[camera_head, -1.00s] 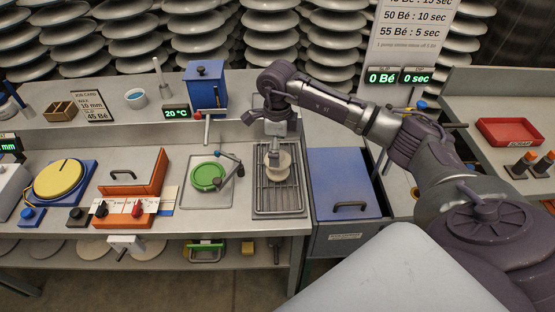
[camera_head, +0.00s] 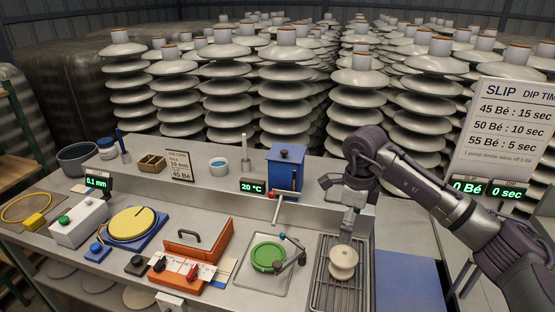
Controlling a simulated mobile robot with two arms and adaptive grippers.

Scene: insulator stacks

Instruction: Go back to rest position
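My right arm comes in from the right, and its gripper (camera_head: 347,232) points down over the metal drain rack (camera_head: 322,292). A small cream spool-shaped insulator piece (camera_head: 343,263) is on the rack, directly below the fingertips. I cannot tell whether the fingers touch it or how far they are apart. My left gripper is not in view.
Left of the rack is a tray with a green disc (camera_head: 268,257) and a crank. A blue lidded box (camera_head: 287,168) stands behind. An orange box (camera_head: 198,245) and yellow turntable (camera_head: 132,224) are further left. A blue panel (camera_head: 406,280) lies right of the rack.

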